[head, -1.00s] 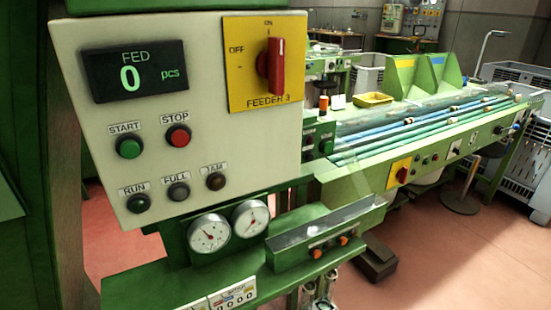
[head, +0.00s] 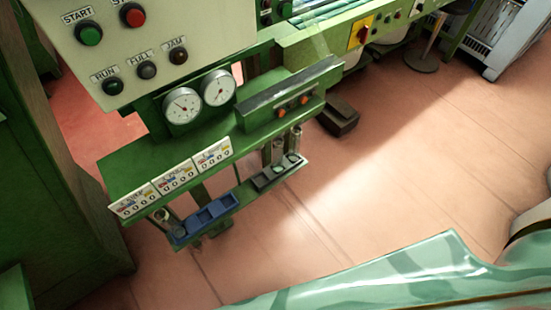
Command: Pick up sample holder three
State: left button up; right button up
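Under the green shelf (head: 150,165) a low rack carries small holders. A blue holder with square recesses (head: 212,211) sits at its left-middle. A dark tray (head: 267,178) with a pale round thing in it sits at its right, beside upright clear cylinders (head: 293,150). Another clear cylinder stands at the left end. Three printed cards (head: 178,177) line the shelf's front edge. Their small print is unreadable, so I cannot tell which holder is number three. Neither of my grippers is in view.
The control panel with START and STOP buttons (head: 132,15) and two dials (head: 218,88) stands above the shelf. A glossy green surface (head: 400,275) crosses the lower right. A dark block (head: 338,117) lies on the open reddish floor (head: 370,180).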

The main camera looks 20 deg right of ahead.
aim_at(161, 215)
jog(key=u, duration=0.85)
